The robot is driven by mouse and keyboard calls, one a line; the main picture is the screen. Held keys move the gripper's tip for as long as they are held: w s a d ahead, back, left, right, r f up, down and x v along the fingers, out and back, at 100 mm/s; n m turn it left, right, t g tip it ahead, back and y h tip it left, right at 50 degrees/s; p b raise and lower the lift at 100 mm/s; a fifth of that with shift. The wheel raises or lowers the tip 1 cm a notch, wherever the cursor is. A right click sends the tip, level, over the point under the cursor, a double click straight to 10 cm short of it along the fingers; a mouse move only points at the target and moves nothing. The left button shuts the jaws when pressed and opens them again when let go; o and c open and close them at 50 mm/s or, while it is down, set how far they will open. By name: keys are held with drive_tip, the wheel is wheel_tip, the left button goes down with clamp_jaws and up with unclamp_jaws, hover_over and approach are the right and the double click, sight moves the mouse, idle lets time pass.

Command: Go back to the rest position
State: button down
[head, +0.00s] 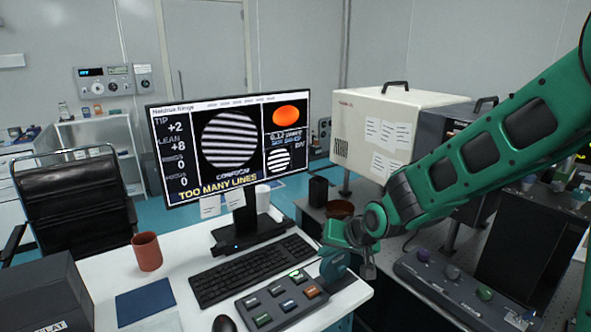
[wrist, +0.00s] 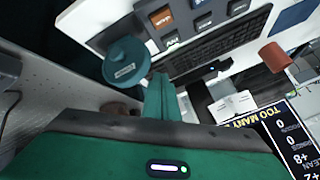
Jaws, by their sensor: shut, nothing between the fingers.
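My green arm reaches in from the right in the head view, and my gripper (head: 335,240) is above the right end of the white desk, beside the keyboard. In the wrist view my gripper (wrist: 160,85) shows as a narrow green shape with its fingers together and nothing held between them. A round teal piece with a small label is close to the fingers in both views; I cannot tell whether it touches them.
The keyboard (head: 252,269), button pad (head: 281,305) and monitor (head: 228,147) stand on the desk left of my gripper. A red-brown cup (head: 147,251) is farther left. A knob panel (head: 455,285) and a pale box (head: 385,128) are on the right-hand table.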

drive_tip(key=s+d+r+g+h, duration=0.15)
drive_tip(key=s+d+r, duration=0.25)
drive_tip(key=s+d, duration=0.5)
drive_tip(key=s+d+r+g+h, duration=0.1)
drive_tip(key=s+d+r+h, duration=0.4)
drive_tip(key=d, duration=0.7)
drive_tip(key=s+d+f+m+g+y, duration=0.1)
drive_tip(key=s+d, duration=0.4)
drive_tip(key=s, duration=0.5)
drive_tip(key=s+d+f+m+g+y, duration=0.1)
drive_tip(key=s+d+f+m+g, duration=0.1)
drive_tip(key=s+d+m, duration=0.3)
drive_tip(key=s+d+g, duration=0.1)
drive_tip(key=s, duration=0.3)
drive_tip(key=shift+s+d, duration=0.3)
drive_tip(key=shift+s, duration=0.05)
drive_tip(key=shift+y, duration=0.25)
drive_tip(key=shift+w+f+g, duration=0.2)
drive_tip(key=shift+w+g, duration=0.05)
drive_tip(key=shift+w, duration=0.4)
